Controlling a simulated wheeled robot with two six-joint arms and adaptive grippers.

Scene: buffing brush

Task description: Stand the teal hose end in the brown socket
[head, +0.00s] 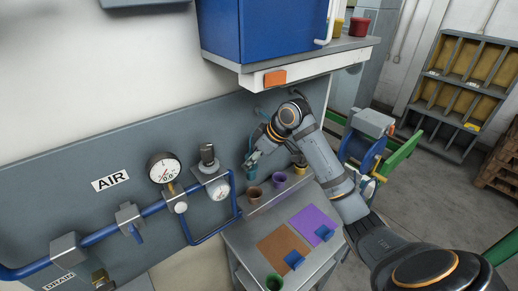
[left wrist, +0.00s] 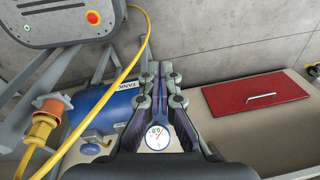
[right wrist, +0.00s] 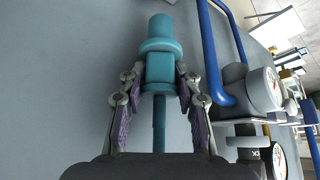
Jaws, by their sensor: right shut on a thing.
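The teal hose end (right wrist: 159,62) sits between the fingers of my right gripper (right wrist: 160,82) in the right wrist view, with a thinner teal stem running back toward the palm. In the head view my right gripper (head: 252,158) is beside the grey wall panel, with the teal hose end (head: 250,173) just under it. The brown socket (head: 254,196) stands on the grey bench ledge, a little below the hose end in the picture and apart from it. My left gripper (left wrist: 160,78) shows only in the left wrist view, its fingers together with nothing held.
A purple socket (head: 279,180) and a yellow-rimmed dark one stand in line with the brown socket. Blue pipes and a gauge (head: 164,168) run along the wall at left. Brown and purple mats (head: 285,246) lie on the lower bench. A blue cabinet (head: 262,30) overhangs the bench.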

